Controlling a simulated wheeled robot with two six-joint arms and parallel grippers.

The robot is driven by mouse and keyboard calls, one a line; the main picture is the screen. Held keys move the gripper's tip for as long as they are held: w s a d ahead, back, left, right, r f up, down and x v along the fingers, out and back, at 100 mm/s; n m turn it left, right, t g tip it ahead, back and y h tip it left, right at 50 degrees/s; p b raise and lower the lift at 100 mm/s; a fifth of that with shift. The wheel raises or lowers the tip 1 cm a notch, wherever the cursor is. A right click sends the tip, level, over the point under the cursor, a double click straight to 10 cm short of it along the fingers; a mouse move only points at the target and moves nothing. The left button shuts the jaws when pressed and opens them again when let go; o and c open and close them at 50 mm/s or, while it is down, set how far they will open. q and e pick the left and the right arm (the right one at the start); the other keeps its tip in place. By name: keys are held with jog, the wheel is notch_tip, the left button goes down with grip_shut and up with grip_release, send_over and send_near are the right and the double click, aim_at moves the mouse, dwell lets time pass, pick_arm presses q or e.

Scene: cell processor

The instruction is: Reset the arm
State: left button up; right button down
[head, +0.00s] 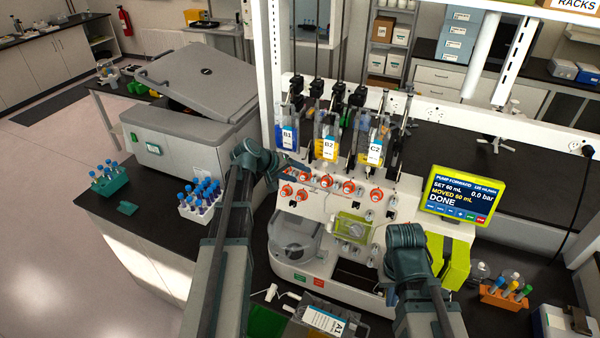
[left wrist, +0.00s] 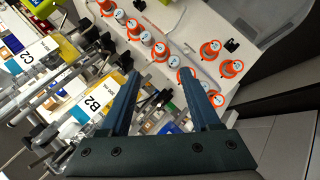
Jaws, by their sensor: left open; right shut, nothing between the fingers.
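My left gripper (head: 291,162) reaches in over the white cell processor (head: 385,205), beside its row of red-orange knobs (head: 325,181) and below the hanging bags. In the left wrist view its two blue fingers (left wrist: 158,76) are apart with nothing held between them. The knobs and the B2 (left wrist: 97,101) and C2 (left wrist: 40,52) bags lie beyond the fingertips. My right arm (head: 406,250) comes up from the bottom to the front of the processor, left of the green pump. Its gripper (head: 391,296) is shut and empty, with the fingers mostly hidden by the arm.
The pump screen (head: 459,195) reads DONE. A grey centrifuge (head: 165,140) with a raised lid stands left. Tube racks stand left (head: 108,183), near the left arm (head: 200,208), and right (head: 507,295). An A1 bag (head: 322,322) lies low between my arms. A shelf post (head: 270,70) rises behind.

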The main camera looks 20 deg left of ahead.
dwell(0.3)
pick_arm(q)
jog(key=s+d+f+m+g+y+b, duration=0.1)
jog(key=s+d+f+m+g+b, duration=0.2)
jog(key=s+d+f+b, duration=0.45)
jog(key=s+d+f+m+g+b, duration=0.2)
jog(key=s+d+f+b, duration=0.3)
jog(key=d+f, duration=0.55)
jog(key=s+d+f+m+g+y+b, duration=0.1)
jog(key=s+d+f+m+y+b, duration=0.1)
jog(key=s, duration=0.5)
jog(key=s+d+f+m+g+y+b, duration=0.2)
jog(key=s+d+f+y+b, duration=0.1)
jog(key=s+f+b, duration=0.4)
jog(key=shift+s+d+f+m+y, duration=0.35)
jog(key=shift+s+f+m+y, duration=0.1)
jog(key=shift+f, duration=0.45)
